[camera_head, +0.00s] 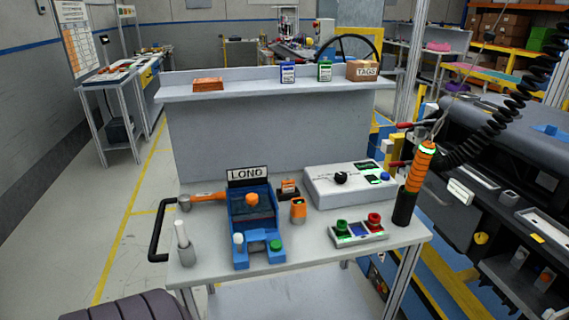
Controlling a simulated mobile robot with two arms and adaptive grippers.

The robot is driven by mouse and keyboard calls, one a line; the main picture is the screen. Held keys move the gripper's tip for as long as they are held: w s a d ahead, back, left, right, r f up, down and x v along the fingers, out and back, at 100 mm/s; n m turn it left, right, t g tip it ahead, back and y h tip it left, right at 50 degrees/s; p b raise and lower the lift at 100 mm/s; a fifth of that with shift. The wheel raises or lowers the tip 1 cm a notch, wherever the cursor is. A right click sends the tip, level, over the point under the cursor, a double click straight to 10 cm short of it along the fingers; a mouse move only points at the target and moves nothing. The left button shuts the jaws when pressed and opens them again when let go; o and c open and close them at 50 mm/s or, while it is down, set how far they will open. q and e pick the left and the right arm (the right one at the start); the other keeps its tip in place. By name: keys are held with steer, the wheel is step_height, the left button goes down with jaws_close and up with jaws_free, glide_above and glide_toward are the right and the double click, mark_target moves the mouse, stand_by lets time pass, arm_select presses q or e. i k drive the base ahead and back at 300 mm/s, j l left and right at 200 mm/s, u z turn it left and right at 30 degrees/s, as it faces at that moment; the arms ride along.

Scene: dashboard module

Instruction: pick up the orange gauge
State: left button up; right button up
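A small upright orange cylinder (298,211) with a grey patch on its front stands on the grey cart top (300,248), right of the blue fixture; it looks like the orange gauge, but I cannot read any marking on it. A smaller orange and dark block (289,188) sits just behind it.
A white control box (330,190) and a button panel (358,232) stand to the right. An orange-handled tool (420,168) hangs on a coiled cable at the cart's right edge. An orange-handled hammer-like tool (203,197) lies left. A white-topped grey holder (184,250) stands front left.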

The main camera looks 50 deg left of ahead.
mark_target(298, 215)
steer(key=u, duration=1.5)
